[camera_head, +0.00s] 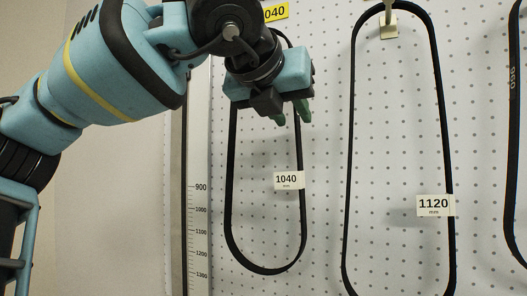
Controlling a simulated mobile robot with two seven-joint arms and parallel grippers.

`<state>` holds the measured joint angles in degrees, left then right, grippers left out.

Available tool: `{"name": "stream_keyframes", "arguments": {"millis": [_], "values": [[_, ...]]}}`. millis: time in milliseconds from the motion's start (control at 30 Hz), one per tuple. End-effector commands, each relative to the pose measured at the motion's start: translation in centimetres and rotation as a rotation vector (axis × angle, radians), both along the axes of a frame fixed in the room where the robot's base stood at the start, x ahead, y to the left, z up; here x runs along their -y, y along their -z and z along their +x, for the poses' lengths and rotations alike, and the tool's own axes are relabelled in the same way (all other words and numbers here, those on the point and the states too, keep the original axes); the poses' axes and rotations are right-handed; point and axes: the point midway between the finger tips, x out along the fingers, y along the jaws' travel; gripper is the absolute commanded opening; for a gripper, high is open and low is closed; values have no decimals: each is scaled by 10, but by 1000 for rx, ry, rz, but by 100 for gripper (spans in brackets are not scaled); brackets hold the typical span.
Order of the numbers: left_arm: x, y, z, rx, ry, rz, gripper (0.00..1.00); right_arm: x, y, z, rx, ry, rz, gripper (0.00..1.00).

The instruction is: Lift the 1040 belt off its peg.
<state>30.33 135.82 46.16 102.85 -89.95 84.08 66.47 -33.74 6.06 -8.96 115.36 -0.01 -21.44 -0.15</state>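The 1040 belt (229,190) is a narrow black loop hanging against the pegboard, with a white 1040 tag (287,180) on its right strand. Its lower loop shows whole; most of its top and its peg are hidden behind my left arm and gripper. My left gripper (291,115) is in front of the upper part of the belt, by the right strand. Its two green fingertips show apart, so it looks open; whether they touch the belt I cannot tell. My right gripper is not in view.
A yellow label (275,12) ending in 040 is above. The longer 1120 belt (347,160) hangs to the right on a pale peg (389,26), with a gap of board between. Another belt (513,130) is at the right edge. A ruler (199,230) stands at left.

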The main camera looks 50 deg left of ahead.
Motion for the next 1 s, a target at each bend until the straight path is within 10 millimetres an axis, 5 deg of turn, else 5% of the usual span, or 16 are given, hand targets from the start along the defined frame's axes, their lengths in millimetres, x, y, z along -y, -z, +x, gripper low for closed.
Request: {"name": "stream_keyframes", "arguments": {"millis": [400, 700, 933, 1000], "values": [[-21, 24, 35, -2, 1, -1, 30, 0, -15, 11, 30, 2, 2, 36], [-22, 27, 39, -1, 1, -1, 30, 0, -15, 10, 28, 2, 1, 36], [-22, 27, 38, -1, 1, -1, 0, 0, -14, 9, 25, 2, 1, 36], [-22, 27, 38, -1, 1, -1, 0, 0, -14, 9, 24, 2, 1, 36]]}}
